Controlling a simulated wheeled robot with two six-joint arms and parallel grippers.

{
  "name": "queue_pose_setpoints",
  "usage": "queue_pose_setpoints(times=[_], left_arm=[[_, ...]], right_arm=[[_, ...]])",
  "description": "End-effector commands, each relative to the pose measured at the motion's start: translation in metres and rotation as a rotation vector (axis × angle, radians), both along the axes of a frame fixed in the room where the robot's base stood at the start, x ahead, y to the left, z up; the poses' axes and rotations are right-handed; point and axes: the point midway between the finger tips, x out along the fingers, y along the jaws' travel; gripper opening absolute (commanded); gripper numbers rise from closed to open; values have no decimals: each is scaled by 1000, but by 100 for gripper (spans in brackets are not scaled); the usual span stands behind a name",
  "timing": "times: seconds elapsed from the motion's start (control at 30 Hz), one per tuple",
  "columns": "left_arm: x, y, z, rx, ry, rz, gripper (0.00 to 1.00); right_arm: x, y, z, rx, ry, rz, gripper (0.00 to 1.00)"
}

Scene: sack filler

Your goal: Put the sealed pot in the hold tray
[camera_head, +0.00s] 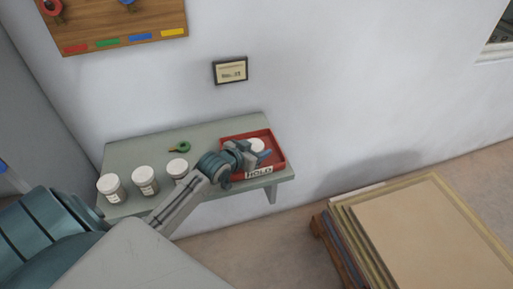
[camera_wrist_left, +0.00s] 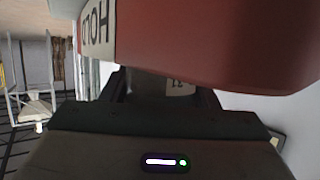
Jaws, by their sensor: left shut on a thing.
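The red hold tray (camera_head: 279,167) sits at the right end of a grey-green wall shelf, with a white "HOLD" label on its front. My left gripper (camera_head: 256,152) reaches over the tray and is shut on a white-lidded pot (camera_head: 257,144). The gripper hides most of the pot, so I cannot tell whether it touches the tray floor. In the left wrist view the tray's red wall (camera_wrist_left: 215,40) fills the top. Part of the pot's label (camera_wrist_left: 180,88) shows between the fingers. My right gripper is not in view.
Several white-lidded pots, such as the leftmost one (camera_head: 111,189), stand along the left of the shelf (camera_head: 212,144). A green ring with a small tag (camera_head: 182,147) lies behind them. A stack of flat boards (camera_head: 420,240) stands on the floor at right.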

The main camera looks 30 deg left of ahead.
Motion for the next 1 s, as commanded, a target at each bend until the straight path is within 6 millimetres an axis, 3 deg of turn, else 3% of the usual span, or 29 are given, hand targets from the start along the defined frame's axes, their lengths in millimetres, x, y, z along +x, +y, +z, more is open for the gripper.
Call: queue_pose_setpoints(times=[0.03,0.1,0.13,0.47,1.0], left_arm=[[0,0,-1,0,1,0,60],[0,0,-1,-1,1,0,74],[0,0,-1,-1,1,0,76],[0,0,3,0,0,0,76],[-86,9,36,6,2,-5,76]], right_arm=[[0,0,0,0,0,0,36],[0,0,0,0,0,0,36],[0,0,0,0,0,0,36],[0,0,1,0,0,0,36],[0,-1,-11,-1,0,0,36]])
